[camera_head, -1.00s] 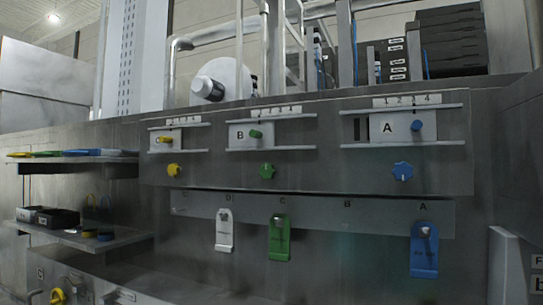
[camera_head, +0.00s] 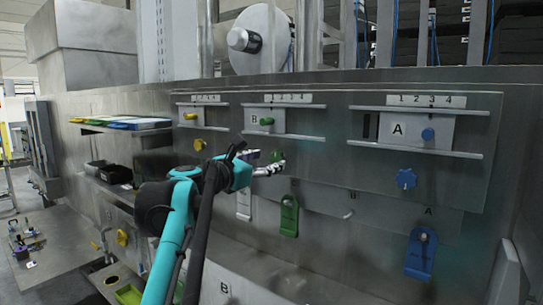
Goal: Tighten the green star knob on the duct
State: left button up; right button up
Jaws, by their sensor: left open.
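The green star knob (camera_head: 277,156) sits on the grey panel under slide B (camera_head: 266,121), partly hidden by my left gripper. My left gripper (camera_head: 277,166) reaches in from the left, its fingers pointing right at the knob. It is open, with its fingertips at or just in front of the knob; I cannot tell whether they touch it. The blue star knob (camera_head: 406,179) is on the right under slide A (camera_head: 415,130). The yellow star knob (camera_head: 200,145) is on the left. My right gripper is out of view.
Shelves (camera_head: 125,128) with colored items stand left. A metal table (camera_head: 50,250) is at lower left. Space before the blue knob is clear.

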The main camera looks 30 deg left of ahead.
aim_at(279, 158)
pick_arm(q)
jog(key=w, duration=0.2)
jog(key=shift+w+d, duration=0.3)
jog(key=shift+w, duration=0.05)
jog(key=shift+a, duration=0.1)
jog(key=c, duration=1.2)
jog(key=shift+o, duration=0.2)
